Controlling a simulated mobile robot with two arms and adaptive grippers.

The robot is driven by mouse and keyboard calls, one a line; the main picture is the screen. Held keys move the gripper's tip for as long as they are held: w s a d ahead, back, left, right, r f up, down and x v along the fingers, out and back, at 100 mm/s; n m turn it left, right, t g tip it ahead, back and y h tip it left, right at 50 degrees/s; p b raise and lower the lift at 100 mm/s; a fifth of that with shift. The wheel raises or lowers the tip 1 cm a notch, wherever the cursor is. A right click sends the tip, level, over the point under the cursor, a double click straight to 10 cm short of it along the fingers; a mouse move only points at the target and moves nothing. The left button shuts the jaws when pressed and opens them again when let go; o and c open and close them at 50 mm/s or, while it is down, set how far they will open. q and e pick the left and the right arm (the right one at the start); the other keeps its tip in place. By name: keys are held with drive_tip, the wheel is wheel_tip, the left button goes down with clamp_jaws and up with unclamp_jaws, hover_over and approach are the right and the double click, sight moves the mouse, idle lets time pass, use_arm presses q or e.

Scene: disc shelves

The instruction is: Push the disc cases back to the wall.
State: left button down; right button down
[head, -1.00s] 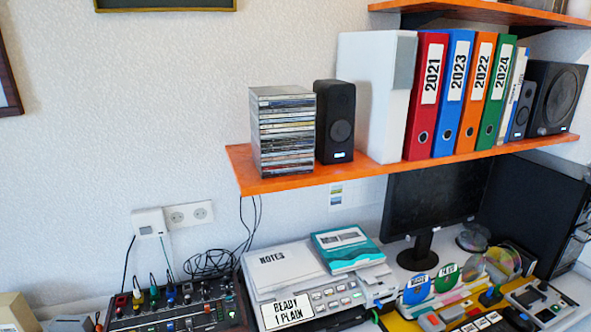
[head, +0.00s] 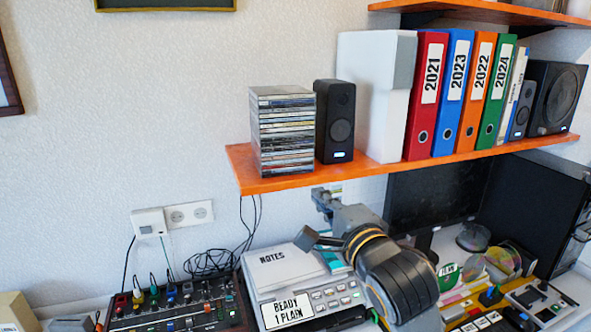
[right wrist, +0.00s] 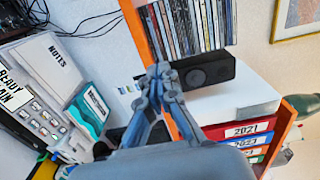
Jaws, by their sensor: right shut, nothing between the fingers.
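The disc cases (head: 285,135) stand in a tall flat-lying stack near the left end of the orange shelf (head: 250,184). In the head view the stack's front sits close to the shelf's front edge. In the right wrist view the disc cases (right wrist: 190,28) show at the top, turned sideways. My right gripper (head: 322,195) is shut and empty. In the head view it appears just below the shelf's front edge, to the lower right of the stack, apart from the cases. Its closed fingertips show in the right wrist view (right wrist: 160,70). My left gripper is not in view.
A black speaker (head: 335,120) stands right beside the stack. A white box (head: 372,95) and several binders (head: 425,95) fill the shelf further right. Below are a printer (head: 275,275), a mixer (head: 175,305) and a monitor (head: 430,195).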

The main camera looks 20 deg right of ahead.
sight(291, 164)
drive_tip(key=w+p, duration=0.1)
drive_tip(key=w, duration=0.3)
drive_tip(key=w+p, duration=0.2)
drive_tip(key=w, duration=0.2)
drive_tip(key=w+p, duration=0.1)
drive_tip(key=w, duration=0.3)
drive_tip(key=shift+w+a+r, duration=0.2)
drive_tip(key=shift+w+a, duration=0.1)
drive_tip(key=shift+w, duration=0.1)
drive_tip(key=shift+w+f+p, duration=0.15)
drive_tip(key=shift+w+p, duration=0.25)
drive_tip(key=shift+w, duration=0.2)
